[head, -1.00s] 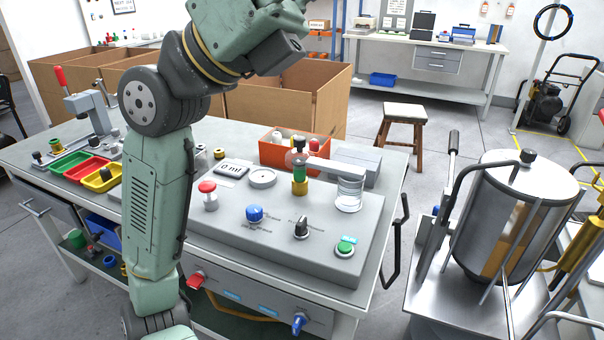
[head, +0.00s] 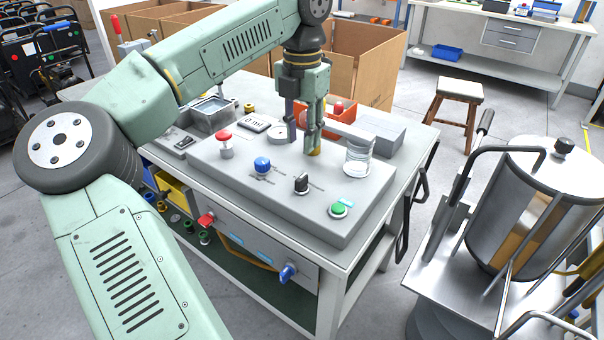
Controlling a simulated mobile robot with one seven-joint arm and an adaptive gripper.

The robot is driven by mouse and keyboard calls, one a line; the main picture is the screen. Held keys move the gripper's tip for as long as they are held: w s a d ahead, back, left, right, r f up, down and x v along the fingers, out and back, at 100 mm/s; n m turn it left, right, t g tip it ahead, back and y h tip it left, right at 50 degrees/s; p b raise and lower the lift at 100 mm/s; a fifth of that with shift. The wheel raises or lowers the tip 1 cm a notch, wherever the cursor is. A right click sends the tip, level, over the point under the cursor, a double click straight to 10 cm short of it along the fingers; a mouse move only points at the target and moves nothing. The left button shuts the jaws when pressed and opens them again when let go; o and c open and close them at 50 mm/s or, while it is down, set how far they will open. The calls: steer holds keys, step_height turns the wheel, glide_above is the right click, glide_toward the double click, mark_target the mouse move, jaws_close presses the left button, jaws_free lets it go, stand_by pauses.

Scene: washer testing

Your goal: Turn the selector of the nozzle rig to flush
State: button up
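The nozzle rig is a grey sloped panel (head: 240,182) on a workbench. On it are a black pointer knob (head: 301,183), which looks like the selector, a blue knob (head: 262,165), a red mushroom button (head: 224,139) and a green button (head: 338,210). The lettering is too small to read. My gripper (head: 302,138) points down over the back of the panel, behind the black knob and apart from it. Its fingers are spread with nothing seen between them. It partly hides the nozzle post, whose yellow base (head: 315,152) shows by the right finger.
A clear glass (head: 358,156) stands right of the post, and a small 0 ml display (head: 255,124) lies behind the red button. An orange bin (head: 352,120) is at the back. A red lever (head: 206,219) and blue lever (head: 288,272) stick out from the bench front.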

mark_target(302, 176)
step_height(302, 176, down, 10)
steer(key=shift+f+p, duration=0.25)
steer(key=shift+p, duration=0.7)
jaws_close()
